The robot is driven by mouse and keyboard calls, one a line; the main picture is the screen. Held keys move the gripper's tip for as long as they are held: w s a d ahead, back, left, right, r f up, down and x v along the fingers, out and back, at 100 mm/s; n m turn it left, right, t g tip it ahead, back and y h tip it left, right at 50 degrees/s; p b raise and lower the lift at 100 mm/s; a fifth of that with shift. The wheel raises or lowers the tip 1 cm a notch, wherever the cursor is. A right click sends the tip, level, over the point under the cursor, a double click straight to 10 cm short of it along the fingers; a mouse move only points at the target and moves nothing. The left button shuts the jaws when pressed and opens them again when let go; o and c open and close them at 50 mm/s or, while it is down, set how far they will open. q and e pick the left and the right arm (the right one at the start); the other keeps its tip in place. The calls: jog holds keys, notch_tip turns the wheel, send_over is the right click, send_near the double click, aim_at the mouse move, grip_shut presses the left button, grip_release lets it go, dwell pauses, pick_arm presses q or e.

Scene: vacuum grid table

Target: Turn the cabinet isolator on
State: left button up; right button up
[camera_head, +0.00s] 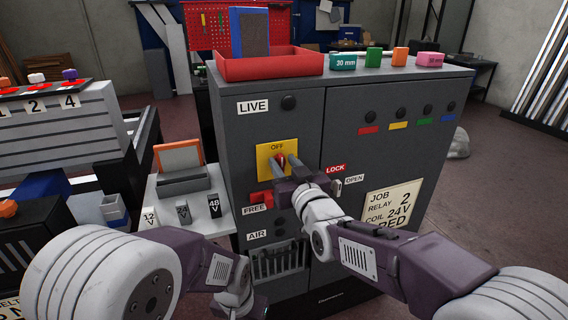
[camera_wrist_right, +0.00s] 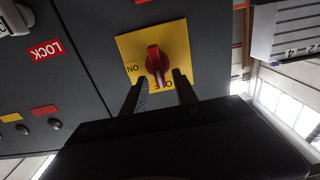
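The isolator is a red rotary knob (camera_head: 281,160) on a yellow plate (camera_head: 263,152) on the grey cabinet's front. OFF is printed at the plate's top. In the wrist view the knob (camera_wrist_right: 156,62) stands between an upside-down ON at left and OFF at the bottom, its grip lying roughly along the OFF direction. My right gripper (camera_wrist_right: 160,94) is open, its fingers apart and pointing at the plate, one on each side of the knob's line; I see no contact. In the head view its fingers (camera_head: 288,169) partly cover the plate. My left arm is low at the front; its fingers are not clear.
The grey cabinet (camera_head: 340,110) carries a red tray (camera_head: 268,66) and small coloured blocks on top. A red FREE latch (camera_head: 262,199) sits below the plate, a LOCK label (camera_head: 335,168) to its right. A white side shelf (camera_head: 180,215) with several labelled blocks stands at left.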

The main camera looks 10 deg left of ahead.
jog(key=shift+w+a, duration=0.1)
grip_shut()
jog(key=shift+f, duration=0.1)
jog(key=m+b, duration=0.3)
jog(key=shift+w+d+f, duration=0.15)
jog(key=shift+d, duration=0.1)
jog(key=m+b, duration=0.1)
jog(key=m, duration=0.2)
jog(key=m+b, duration=0.2)
jog(key=m, duration=0.1)
jog(key=d+m+b, duration=0.1)
jog(key=m+b, duration=0.1)
jog(key=m, duration=0.1)
jog(key=shift+w+f+m, duration=0.3)
jog(key=shift+f, duration=0.1)
jog(key=shift+f+m+b, duration=0.2)
jog(key=shift+m+b, duration=0.65)
jog(key=shift+m, duration=1.05)
jog(key=shift+w, duration=0.1)
